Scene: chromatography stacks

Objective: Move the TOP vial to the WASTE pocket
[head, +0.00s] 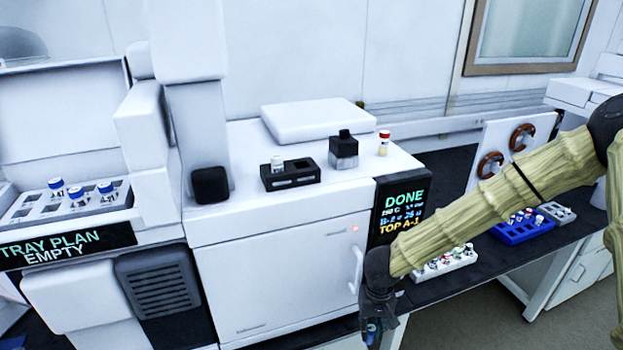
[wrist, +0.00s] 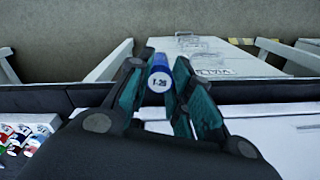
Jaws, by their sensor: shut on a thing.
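My gripper (head: 375,322) hangs low in front of the dark bench edge, right of the white instrument's door. The vial's lower part is hidden in the head view; a bit of blue shows at the fingertips. The instrument's screen (head: 400,212) reads DONE and TOP A-something. I cannot make out a pocket marked WASTE.
A black rack (head: 291,174) with one vial, a dark bottle (head: 343,150) and a red-capped vial (head: 383,143) stand on the instrument. At left is a tray (head: 25,213) with several blue-capped vials. A white rack (head: 452,263) and a blue rack (head: 520,236) lie on the bench.

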